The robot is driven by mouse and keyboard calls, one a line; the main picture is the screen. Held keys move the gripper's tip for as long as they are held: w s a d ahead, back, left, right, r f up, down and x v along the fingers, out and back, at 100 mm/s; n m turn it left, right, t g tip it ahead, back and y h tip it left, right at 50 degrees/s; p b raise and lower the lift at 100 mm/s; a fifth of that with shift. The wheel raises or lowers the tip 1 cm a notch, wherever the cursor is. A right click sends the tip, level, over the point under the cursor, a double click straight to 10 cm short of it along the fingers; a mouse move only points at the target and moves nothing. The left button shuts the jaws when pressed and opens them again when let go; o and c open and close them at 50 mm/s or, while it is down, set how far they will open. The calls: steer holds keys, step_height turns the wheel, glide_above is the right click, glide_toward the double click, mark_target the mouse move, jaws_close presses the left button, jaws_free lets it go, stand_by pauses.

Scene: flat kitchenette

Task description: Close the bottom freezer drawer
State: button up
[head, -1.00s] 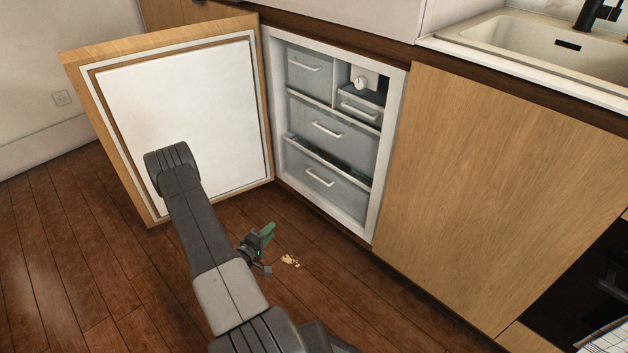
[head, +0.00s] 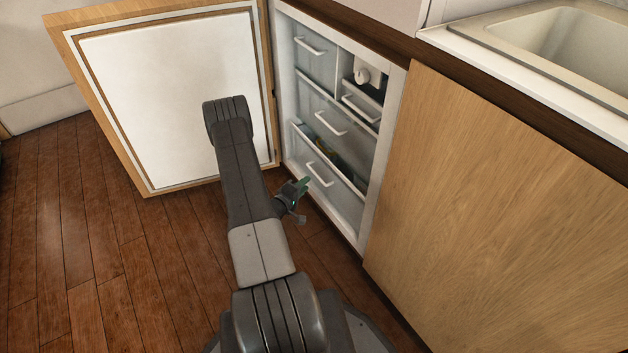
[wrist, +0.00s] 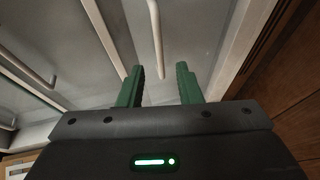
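The bottom freezer drawer (head: 345,204) has a translucent grey front and a white bar handle (head: 319,174). Its front stands a little out from the drawer above, and dark contents show behind its top edge. My gripper (head: 303,184) is low in front of this drawer, close to the handle. In the wrist view my gripper (wrist: 160,84) has its two green fingers apart with nothing between the tips. A white handle (wrist: 155,40) lies just beyond them, roughly in line with the gap. I cannot tell whether the fingers touch the drawer.
The freezer door (head: 160,90) is swung wide open on the left, behind my arm. A middle drawer (head: 335,112) and smaller upper drawers sit above. A closed wooden cabinet (head: 490,200) is on the right. Wooden floor (head: 100,260) is clear at the left.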

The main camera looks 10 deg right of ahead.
steer(key=b+x, duration=0.1)
steer(key=x, duration=0.5)
steer(key=shift+c, duration=0.4)
jaws_close()
